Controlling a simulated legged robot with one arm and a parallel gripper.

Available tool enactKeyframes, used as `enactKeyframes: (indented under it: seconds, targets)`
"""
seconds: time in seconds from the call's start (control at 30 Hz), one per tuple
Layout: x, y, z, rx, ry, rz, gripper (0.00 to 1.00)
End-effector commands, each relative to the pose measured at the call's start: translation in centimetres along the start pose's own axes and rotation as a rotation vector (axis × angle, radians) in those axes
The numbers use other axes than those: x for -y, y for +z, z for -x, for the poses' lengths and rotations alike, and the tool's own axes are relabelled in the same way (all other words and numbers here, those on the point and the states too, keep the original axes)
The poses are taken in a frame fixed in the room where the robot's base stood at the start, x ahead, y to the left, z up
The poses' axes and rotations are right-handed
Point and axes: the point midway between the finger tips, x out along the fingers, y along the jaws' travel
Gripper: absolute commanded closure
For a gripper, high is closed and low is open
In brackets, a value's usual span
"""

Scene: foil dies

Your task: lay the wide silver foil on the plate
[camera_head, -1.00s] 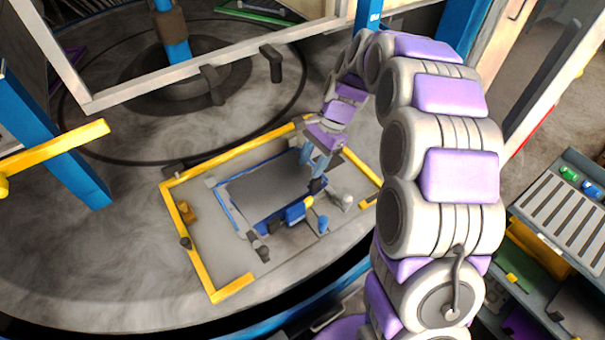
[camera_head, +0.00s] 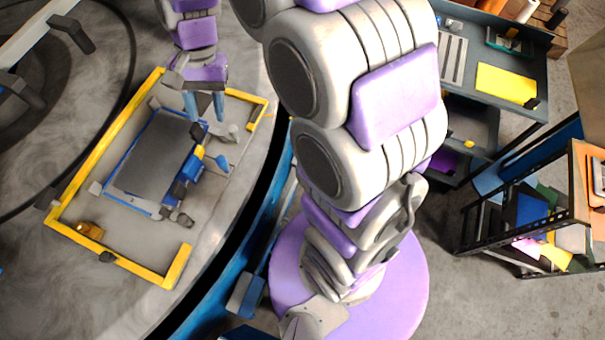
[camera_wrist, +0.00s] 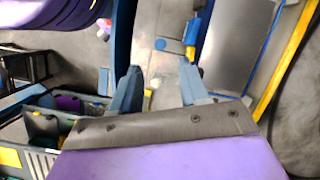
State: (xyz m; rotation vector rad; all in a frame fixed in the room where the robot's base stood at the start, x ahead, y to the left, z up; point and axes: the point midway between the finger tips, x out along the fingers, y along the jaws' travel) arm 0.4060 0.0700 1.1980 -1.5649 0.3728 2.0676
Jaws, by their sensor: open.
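The plate (camera_head: 152,155) is a dark grey rectangle edged in blue, on a pale base on the round grey table. It also shows at the upper right of the wrist view (camera_wrist: 238,45). My gripper (camera_head: 204,110) is above the base by the plate's upper right corner in the head view. In the wrist view its two blue-grey fingers (camera_wrist: 160,84) are apart with nothing held between them. I cannot pick out the wide silver foil for sure. No separate foil sheet can be made out on the plate.
A yellow frame (camera_head: 105,130) surrounds the base. A blue and yellow clamp (camera_head: 192,172) stands along the plate's right side. A cart at upper right holds a slotted rack (camera_head: 453,58) and a yellow sheet (camera_head: 506,84). A shelf with coloured sheets (camera_head: 540,215) stands at right.

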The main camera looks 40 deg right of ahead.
Motion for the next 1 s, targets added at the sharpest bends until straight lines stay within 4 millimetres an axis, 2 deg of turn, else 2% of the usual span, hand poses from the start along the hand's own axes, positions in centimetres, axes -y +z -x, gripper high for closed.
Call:
enactKeyframes:
  seconds: [0.03, 0.3, 0.6, 0.8, 1.0]
  targets:
    - [-1.3, 1.4, 0.2, -0.013, 0.012, 0.039, 0.55]
    - [-8.3, 7.9, -0.1, -0.069, 0.093, 0.264, 0.55]
    - [-16.1, 13.5, -2.3, -0.106, 0.183, 0.474, 0.55]
    - [-18.7, 15.1, -3.4, -0.112, 0.213, 0.542, 0.55]
    - [-18.9, 15.4, -3.6, -0.114, 0.218, 0.555, 0.55]
